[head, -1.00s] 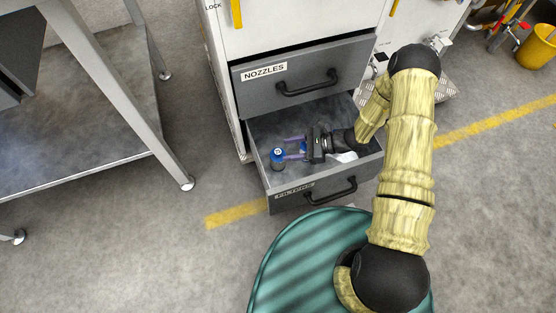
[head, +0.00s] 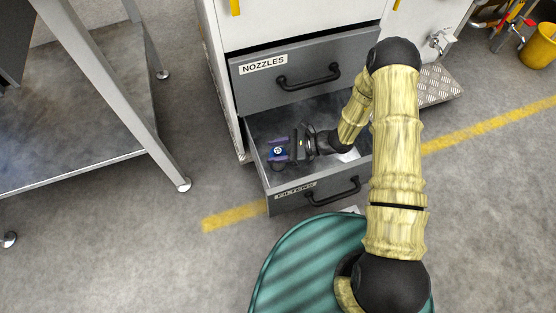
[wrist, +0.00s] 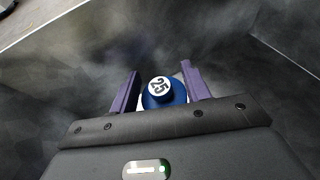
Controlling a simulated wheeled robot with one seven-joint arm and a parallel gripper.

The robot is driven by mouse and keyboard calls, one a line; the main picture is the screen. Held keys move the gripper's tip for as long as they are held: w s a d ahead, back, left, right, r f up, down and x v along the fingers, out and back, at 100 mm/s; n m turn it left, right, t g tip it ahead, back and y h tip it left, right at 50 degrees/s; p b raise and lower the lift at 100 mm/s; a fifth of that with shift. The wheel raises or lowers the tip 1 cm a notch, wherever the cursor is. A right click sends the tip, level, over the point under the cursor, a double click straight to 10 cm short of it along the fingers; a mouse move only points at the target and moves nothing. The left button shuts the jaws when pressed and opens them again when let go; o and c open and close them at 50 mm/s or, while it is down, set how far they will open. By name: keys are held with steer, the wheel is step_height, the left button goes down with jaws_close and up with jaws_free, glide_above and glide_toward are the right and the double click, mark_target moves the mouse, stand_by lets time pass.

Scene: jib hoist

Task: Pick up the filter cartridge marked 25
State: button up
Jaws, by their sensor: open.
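The filter cartridge (wrist: 162,92) is blue with a white round label reading 25 on its top. It stands in the open lower drawer (head: 318,192), which is labelled FILTERS. The cartridge also shows in the head view (head: 278,151), near the drawer's left side. My gripper (wrist: 157,88) is open, with one purple finger on each side of the cartridge. In the head view my gripper (head: 278,150) reaches into the drawer from the right. I cannot tell whether the fingers touch the cartridge. Its lower part is mostly hidden.
A shut drawer marked NOZZLES (head: 305,77) sits just above the open one. The drawer walls stand close around my gripper. A white item (head: 348,155) lies in the drawer under my wrist. A metal table (head: 100,130) stands to the left.

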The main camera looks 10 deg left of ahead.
stand_by(0.4)
jaws_close()
steer(key=shift+r, duration=0.1)
step_height(320, 180, up, 10)
steer(key=p, duration=0.6)
stand_by(0.4)
